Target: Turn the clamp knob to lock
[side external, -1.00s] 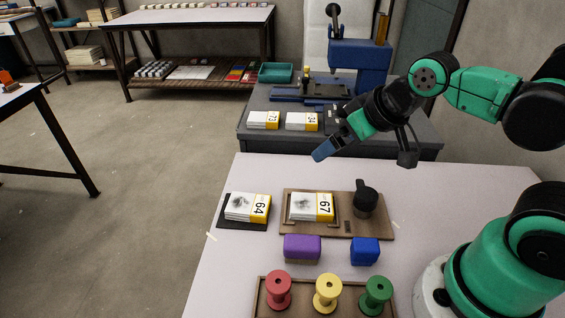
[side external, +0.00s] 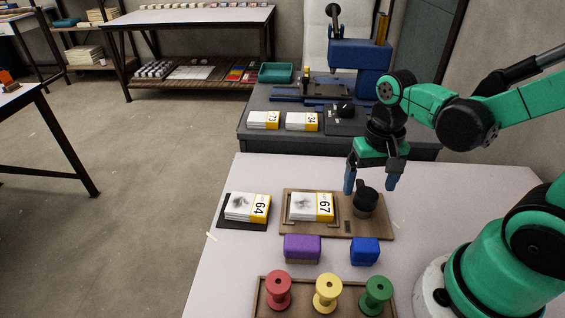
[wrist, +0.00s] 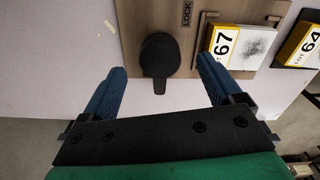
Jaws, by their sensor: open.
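The black clamp knob (side external: 366,199) stands at the right end of a brown wooden board (side external: 345,231) on the table. In the wrist view the knob (wrist: 160,56) lies between and ahead of the fingertips, with its handle pointing toward my gripper. A LOCK label (wrist: 187,13) shows on the board to the right of the knob there. My gripper (side external: 369,187) points down above the knob, its fingers spread wide. In the wrist view my gripper (wrist: 162,68) is open and empty.
A card stack marked 67 (side external: 311,207) lies in the board's frame, with stack 64 (side external: 247,207) to its left. Purple (side external: 302,247) and blue (side external: 365,251) blocks and a tray (side external: 262,300) with three spools are in front. Bare tabletop lies right of the board.

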